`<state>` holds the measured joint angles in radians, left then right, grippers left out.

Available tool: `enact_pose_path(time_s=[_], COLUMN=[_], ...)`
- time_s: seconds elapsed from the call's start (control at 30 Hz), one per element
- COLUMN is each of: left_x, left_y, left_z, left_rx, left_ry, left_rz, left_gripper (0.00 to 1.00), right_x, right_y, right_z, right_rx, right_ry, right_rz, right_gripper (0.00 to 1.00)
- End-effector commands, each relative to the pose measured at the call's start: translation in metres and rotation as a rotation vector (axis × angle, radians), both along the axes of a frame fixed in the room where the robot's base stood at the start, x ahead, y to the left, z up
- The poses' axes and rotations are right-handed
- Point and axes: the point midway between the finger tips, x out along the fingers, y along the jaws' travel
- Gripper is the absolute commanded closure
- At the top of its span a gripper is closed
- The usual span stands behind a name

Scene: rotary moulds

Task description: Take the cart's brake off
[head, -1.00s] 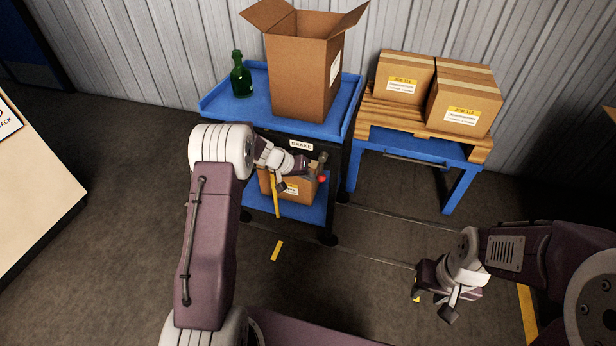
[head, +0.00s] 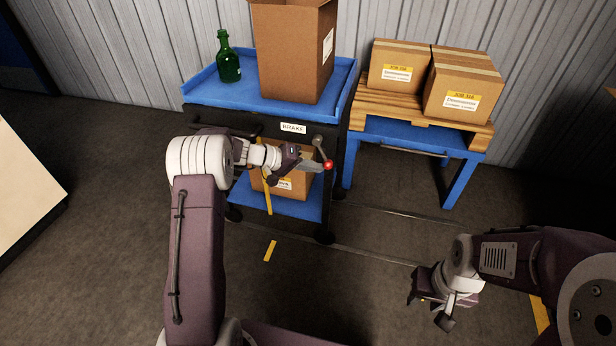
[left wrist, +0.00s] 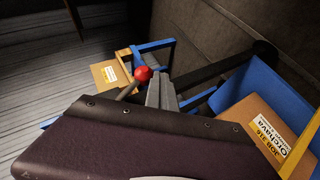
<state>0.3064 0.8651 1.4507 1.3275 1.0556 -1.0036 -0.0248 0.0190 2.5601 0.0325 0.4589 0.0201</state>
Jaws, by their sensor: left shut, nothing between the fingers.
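The blue cart (head: 200,106) stands by the wall with a white BRAKE label (head: 293,128) on its front. To the right of the label is the brake lever (head: 321,150), a grey rod slanting down and right to a red knob (head: 328,165). My left gripper (head: 317,166) is shut and empty, its tips just left of the knob. In the left wrist view the knob (left wrist: 142,74) shows close beside the grey fingers (left wrist: 162,92); I cannot tell whether they touch. My right gripper (head: 432,306) hangs at lower right, far from the cart; its finger gap is unclear.
The cart carries a tall cardboard box (head: 295,55) and a green bottle (head: 228,60) on top, and a smaller box (head: 296,186) below. To its right, a blue stand (head: 452,184) holds a pallet (head: 400,105) with two boxes.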

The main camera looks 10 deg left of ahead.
Motion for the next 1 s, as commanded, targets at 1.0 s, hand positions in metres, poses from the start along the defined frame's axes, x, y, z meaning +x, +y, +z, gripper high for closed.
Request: enact_pose_path(time_s=[1.0], left_x=[-0.002], left_y=[-0.061], left_z=[0.030], left_rx=[-0.831], left_ry=[0.027], left_rz=[-0.001], left_gripper=[1.00], right_x=[0.000], right_y=[0.000], right_z=[-0.086], right_rx=[0.000], right_ry=[0.000], right_rz=[0.000], right_gripper=[0.64])
